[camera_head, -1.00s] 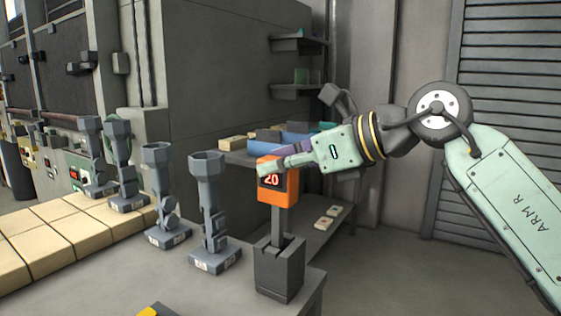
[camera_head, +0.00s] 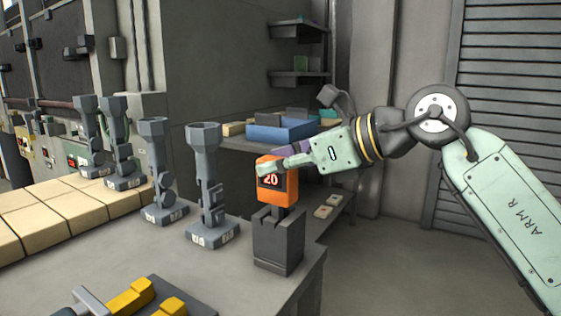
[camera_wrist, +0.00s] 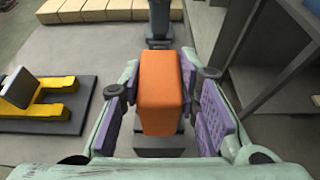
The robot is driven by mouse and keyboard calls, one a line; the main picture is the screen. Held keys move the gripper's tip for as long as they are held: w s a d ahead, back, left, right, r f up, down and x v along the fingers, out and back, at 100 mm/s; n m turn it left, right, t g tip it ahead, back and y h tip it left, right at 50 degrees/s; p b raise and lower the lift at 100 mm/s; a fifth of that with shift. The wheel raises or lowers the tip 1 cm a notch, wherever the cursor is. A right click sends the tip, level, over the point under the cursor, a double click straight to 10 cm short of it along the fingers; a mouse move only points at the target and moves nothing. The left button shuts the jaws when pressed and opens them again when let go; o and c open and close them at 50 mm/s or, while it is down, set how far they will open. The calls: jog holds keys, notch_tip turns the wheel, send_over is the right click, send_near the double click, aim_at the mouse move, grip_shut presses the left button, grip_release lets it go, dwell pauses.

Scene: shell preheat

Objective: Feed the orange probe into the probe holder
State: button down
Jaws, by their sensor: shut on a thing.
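The orange probe (camera_head: 277,191) has a dark display reading 20 and stands upright. Its orange body shows from above in the wrist view (camera_wrist: 160,92). My gripper (camera_head: 275,169) is shut on the orange body, with a purple pad (camera_wrist: 207,118) on each side of it. The probe holder (camera_head: 278,243) is a dark grey block with a notched top, near the table's right corner. The probe's body sits just above the holder's top. Most of its grey stem is hidden, and its lower part appears to be inside the holder. The wrist view shows part of the holder (camera_wrist: 160,147) below the probe.
Several grey shell-like stands (camera_head: 208,190) stand in a row left of the holder, the nearest close by. A yellow forked tool (camera_head: 130,297) lies on a dark mat at the front. A shelf with a blue bin (camera_head: 280,131) is behind. The table between is clear.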

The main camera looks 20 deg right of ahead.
jog(key=shift+a, duration=0.1)
jog(key=c, duration=1.1)
grip_release()
jog(key=shift+f, duration=0.1)
jog(key=v, duration=1.2)
